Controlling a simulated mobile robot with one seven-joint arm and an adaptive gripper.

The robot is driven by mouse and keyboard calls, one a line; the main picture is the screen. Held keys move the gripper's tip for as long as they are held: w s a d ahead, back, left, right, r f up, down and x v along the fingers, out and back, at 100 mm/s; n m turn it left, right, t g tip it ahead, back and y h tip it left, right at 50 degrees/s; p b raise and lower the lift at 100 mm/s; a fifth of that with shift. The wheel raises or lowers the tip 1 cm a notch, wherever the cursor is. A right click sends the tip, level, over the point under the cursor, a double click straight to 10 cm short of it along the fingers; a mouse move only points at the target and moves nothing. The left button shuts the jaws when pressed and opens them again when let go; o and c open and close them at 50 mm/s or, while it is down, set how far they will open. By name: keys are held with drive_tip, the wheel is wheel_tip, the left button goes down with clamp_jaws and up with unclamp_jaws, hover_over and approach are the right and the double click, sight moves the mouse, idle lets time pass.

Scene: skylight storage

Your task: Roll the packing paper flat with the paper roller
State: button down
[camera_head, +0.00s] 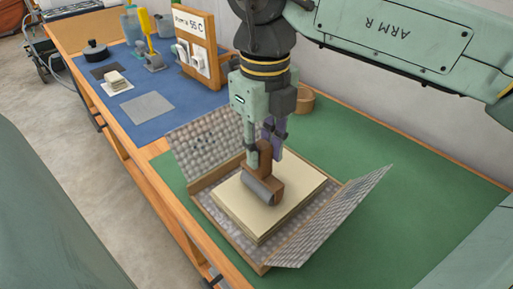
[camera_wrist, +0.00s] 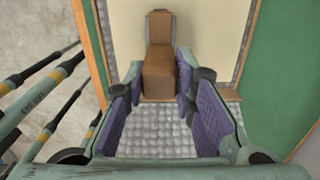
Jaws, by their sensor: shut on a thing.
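The paper roller has a brown handle (camera_head: 265,160) and a grey cylinder (camera_head: 262,190). My gripper (camera_head: 266,150) is shut on the handle from above. The paper lies as a stack of sheets in an open, shallow box (camera_head: 258,262) lined with bubble wrap. In the wrist view the brown handle (camera_wrist: 158,70) reaches between my purple finger pads, with the cream paper (camera_wrist: 210,30) behind it.
Bubble-wrap flaps rise at the box's left (camera_head: 205,145) and right (camera_head: 335,220). The green mat (camera_head: 375,165) is clear to the right. A round wooden container (camera_head: 304,98) stands behind my gripper. A wooden sign board (camera_head: 195,45) and tools stand on the blue mat (camera_head: 120,75).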

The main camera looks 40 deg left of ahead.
drive_tip(key=shift+w, duration=0.2)
drive_tip(key=shift+w+d, duration=0.15)
drive_tip(key=shift+w, duration=0.7)
drive_tip(key=shift+w, duration=0.1)
drive_tip(key=shift+w+d, duration=0.15)
drive_tip(key=shift+w, duration=0.75)
drive_tip(key=shift+w, duration=0.1)
drive_tip(key=shift+w+d+p, duration=0.2)
drive_tip(key=shift+w+p, duration=0.2)
drive_tip(key=shift+w, duration=0.5)
drive_tip(key=shift+w+d, duration=0.15)
drive_tip(key=shift+w, duration=0.8)
drive_tip(key=shift+w, duration=0.1)
